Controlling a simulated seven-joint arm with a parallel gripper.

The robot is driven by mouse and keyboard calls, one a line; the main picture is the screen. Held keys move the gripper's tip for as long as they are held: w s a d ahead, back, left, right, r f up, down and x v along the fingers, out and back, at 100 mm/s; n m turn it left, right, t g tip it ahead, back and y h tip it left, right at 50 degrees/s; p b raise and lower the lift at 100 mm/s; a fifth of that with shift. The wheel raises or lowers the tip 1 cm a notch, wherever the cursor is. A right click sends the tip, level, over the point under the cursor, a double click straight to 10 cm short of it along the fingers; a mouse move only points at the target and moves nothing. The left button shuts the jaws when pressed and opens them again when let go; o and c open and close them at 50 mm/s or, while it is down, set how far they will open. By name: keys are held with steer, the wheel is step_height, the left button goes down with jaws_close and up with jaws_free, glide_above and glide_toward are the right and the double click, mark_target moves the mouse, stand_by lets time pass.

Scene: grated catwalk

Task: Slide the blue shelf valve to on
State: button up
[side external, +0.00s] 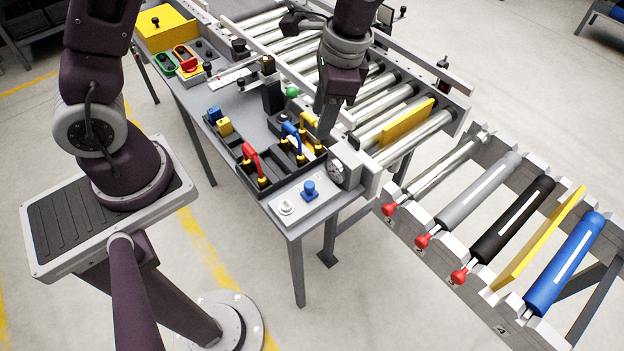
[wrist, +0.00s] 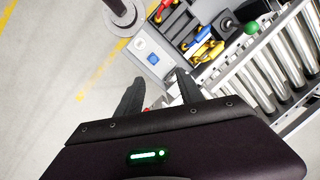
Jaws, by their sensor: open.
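A blue cylinder (side external: 565,262) lies slanted on the rack (side external: 485,312) at the lower right of the side external view. No red ball shows at its near end, unlike its neighbours. A blue knob (side external: 309,190) stands on a light grey panel (side external: 327,203) at the table's near corner; it also shows in the wrist view (wrist: 153,59). I cannot tell which of these is the shelf valve, nor its on or off setting. My gripper (side external: 326,122) is above the table by the rollers, apart from both. In the wrist view its fingers (wrist: 158,90) are spread and empty.
Grey (side external: 480,187) and black (side external: 514,218) cylinders with red balls share the rack, with a yellow divider (side external: 540,238) beside the blue one. A tray (side external: 262,180) of red, blue and yellow-handled tools and a dial box (side external: 345,163) crowd the table. Roller conveyor lies behind.

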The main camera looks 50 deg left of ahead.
mark_target(310, 184)
steer(key=f, duration=0.6)
steer(key=s+f+m+g, duration=0.1)
steer(key=f, duration=0.6)
steer(key=s+f+m+g+y, duration=0.1)
steer(key=f, duration=0.5)
steer(key=shift+a+f, duration=0.15)
steer(key=shift+a, duration=0.1)
